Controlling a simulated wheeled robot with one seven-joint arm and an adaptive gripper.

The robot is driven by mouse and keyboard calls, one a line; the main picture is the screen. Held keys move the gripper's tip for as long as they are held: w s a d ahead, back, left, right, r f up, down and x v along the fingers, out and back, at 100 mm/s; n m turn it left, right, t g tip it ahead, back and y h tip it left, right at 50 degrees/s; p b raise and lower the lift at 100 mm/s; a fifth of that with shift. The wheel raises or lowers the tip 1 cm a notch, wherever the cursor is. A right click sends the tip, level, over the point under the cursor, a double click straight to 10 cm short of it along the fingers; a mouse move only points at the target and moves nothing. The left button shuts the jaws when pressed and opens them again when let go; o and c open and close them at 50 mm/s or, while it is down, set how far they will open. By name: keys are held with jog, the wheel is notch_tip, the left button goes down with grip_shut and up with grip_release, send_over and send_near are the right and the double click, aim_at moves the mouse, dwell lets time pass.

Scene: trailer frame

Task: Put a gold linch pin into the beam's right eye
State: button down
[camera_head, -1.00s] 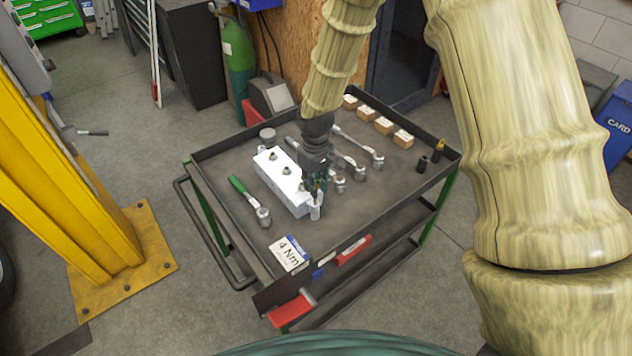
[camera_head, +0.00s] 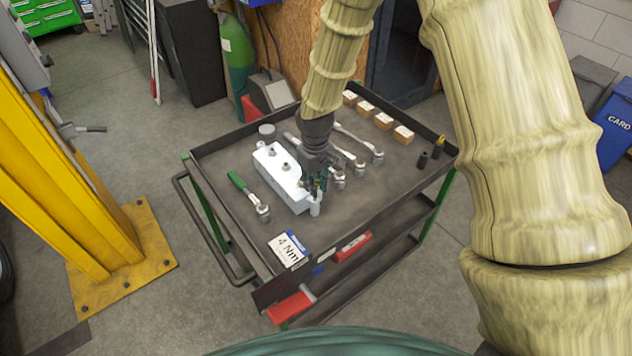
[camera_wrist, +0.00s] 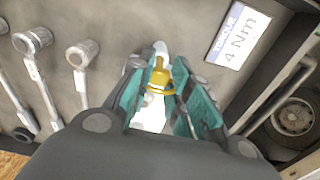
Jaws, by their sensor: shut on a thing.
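A gold linch pin (camera_wrist: 159,76) shows in the wrist view between the teal finger pads of my gripper (camera_wrist: 164,92), which is shut on it. In the head view my gripper (camera_head: 316,188) points down at the near right end of the white beam block (camera_head: 277,172) on the trolley. A small pale upright cylinder (camera_head: 315,207) stands at that end, right below the fingers; it seems to be the right eye. White surface shows around the pin in the wrist view. I cannot tell whether the pin's tip is in the eye, as the fingers hide it.
The trolley tray (camera_head: 350,222) has a raised rim. A "4 Nm" card (camera_head: 289,250) lies in front. Small boxes (camera_head: 383,121) and dark sockets (camera_head: 423,160) stand farther right.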

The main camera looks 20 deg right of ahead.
aim_at(315, 201)
jog(key=shift+f+b, duration=0.85)
jog(key=shift+f, duration=1.25)
jog(key=c, duration=1.3)
grip_release()
jog(key=shift+o, duration=0.2)
jog(key=shift+r, duration=0.15)
notch_tip(315, 201, up, 12)
jog(key=shift+f, duration=0.15)
jog(key=shift+s+d, duration=0.1)
